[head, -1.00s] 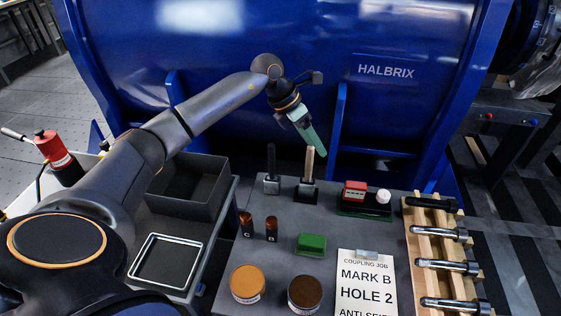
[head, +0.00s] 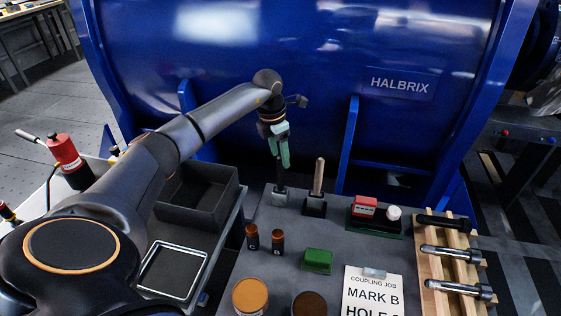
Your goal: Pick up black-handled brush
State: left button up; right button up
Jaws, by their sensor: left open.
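The black-handled brush (head: 280,178) stands upright in a small holder (head: 280,198) at the back of the grey bench. My left gripper (head: 283,164), with green fingers pointing down, is at the top of the black handle and overlaps it in this view. It is open; I cannot tell whether the handle lies between the fingers or behind them. A brush with a pale wooden handle (head: 319,175) stands in a dark holder just to the right. My right gripper is not in view.
A blue machine housing (head: 230,75) rises close behind the bench. Two small brown bottles (head: 252,237), a green block (head: 318,260) and a red-and-white item (head: 364,206) stand nearby. A wooden rack (head: 433,262) with bolts is at right, an open black bin (head: 195,213) at left.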

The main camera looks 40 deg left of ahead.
aim_at(280, 180)
pick_arm(q)
jog(key=f, duration=0.3)
jog(key=shift+w+a+f, duration=0.1)
jog(key=shift+w+f, duration=0.2)
jog(key=shift+f, duration=0.05)
grip_shut()
dwell(0.4)
